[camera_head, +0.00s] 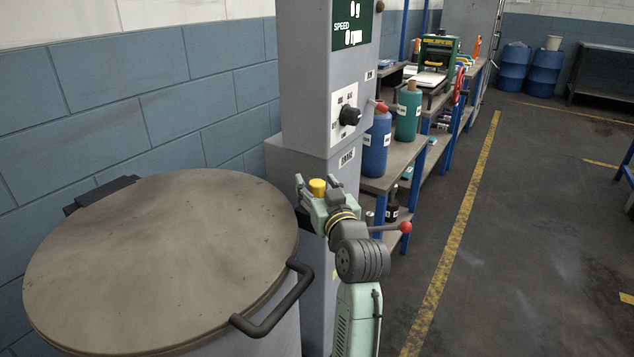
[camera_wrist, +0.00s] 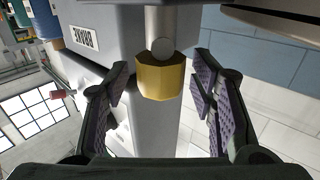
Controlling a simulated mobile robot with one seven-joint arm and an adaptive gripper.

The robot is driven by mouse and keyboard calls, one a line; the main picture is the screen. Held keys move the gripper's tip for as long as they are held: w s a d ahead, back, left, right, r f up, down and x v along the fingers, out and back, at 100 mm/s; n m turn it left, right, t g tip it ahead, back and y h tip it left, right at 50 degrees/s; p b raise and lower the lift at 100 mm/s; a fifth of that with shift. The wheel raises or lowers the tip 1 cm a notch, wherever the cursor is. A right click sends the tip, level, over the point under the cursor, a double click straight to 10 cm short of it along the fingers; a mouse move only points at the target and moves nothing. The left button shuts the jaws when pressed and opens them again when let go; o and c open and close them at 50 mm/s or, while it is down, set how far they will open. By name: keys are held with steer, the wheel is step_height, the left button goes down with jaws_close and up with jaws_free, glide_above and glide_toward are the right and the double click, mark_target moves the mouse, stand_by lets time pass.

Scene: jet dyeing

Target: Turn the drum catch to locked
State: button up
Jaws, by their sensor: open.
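A yellow faceted knob (camera_head: 317,187) on a short grey rod stands at the grey machine column, beside the drum; it looks like the catch, though no label on it is readable. In the wrist view the yellow knob (camera_wrist: 162,77) lies between the fingers, with a gap on each side. My gripper (camera_head: 318,198) is open around it, and neither finger pad appears to touch it. The drum's round brown lid (camera_head: 165,255) is down, with a dark handle (camera_head: 277,308) at its front right. The knob's lower part is hidden by my gripper in the head view.
A red-ball lever (camera_head: 405,227) sticks out right of my wrist. A BRAKE label (camera_wrist: 82,38) and a black dial (camera_head: 349,116) are on the column. Blue (camera_head: 376,143) and green (camera_head: 408,112) bottles stand on the shelf behind. The floor at right is clear.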

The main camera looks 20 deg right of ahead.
steer(key=shift+w, duration=0.1)
steer(key=shift+c, duration=0.3)
jaws_close()
stand_by(0.4)
